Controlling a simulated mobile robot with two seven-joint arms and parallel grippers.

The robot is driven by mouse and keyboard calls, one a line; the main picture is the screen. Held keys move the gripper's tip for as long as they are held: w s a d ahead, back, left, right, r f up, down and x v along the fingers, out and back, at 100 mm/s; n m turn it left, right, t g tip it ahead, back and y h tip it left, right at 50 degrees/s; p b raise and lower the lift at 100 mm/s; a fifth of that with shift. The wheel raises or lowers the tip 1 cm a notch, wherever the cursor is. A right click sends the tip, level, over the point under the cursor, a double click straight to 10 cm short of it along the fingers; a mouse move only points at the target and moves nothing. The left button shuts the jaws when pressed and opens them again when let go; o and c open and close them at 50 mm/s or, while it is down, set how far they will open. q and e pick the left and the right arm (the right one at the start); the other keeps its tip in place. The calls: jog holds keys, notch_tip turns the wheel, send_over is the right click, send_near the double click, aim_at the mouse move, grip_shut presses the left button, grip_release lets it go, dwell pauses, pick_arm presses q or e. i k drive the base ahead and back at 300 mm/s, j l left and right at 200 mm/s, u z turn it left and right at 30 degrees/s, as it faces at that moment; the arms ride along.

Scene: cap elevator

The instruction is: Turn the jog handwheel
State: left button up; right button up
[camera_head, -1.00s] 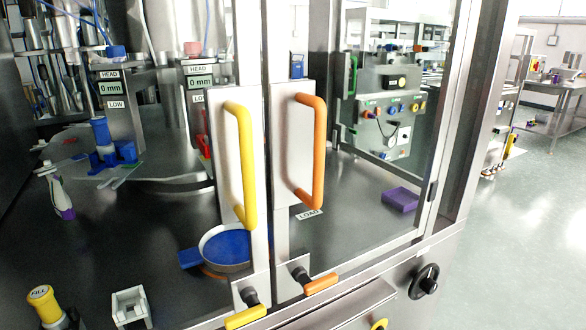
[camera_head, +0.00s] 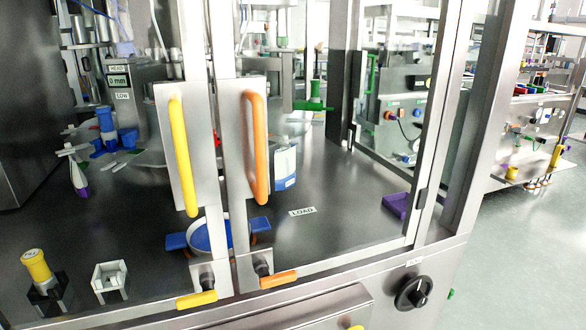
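The jog handwheel (camera_head: 413,292) is a black wheel with a small handle knob. It sits on the steel front panel at the lower right of the head view, below the cabinet's right corner. Neither of my grippers shows in the head view, and nothing is touching the handwheel.
Two glass doors with a yellow handle (camera_head: 183,155) and an orange handle (camera_head: 256,148) stand left of the handwheel. A steel drawer front (camera_head: 318,310) juts out at the bottom. A purple tray (camera_head: 397,205) lies inside the cabinet. The grey floor (camera_head: 520,245) at right is clear.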

aim_at(415, 292)
jog(key=l+u, duration=0.2)
jog(key=l, duration=0.4)
jog(key=l+u, duration=0.25)
jog(key=l, duration=0.35)
jog(key=k+l+u, duration=0.2)
jog(key=l, duration=0.35)
jog(key=l+u, duration=0.35)
jog(key=l, duration=0.55)
jog(key=k+l+u, duration=0.1)
jog(key=l+u, duration=0.25)
jog(key=l, duration=0.6)
jog(key=l+u, duration=0.4)
jog(key=l, duration=0.5)
jog(key=l+u, duration=0.25)
jog(key=l, duration=1.05)
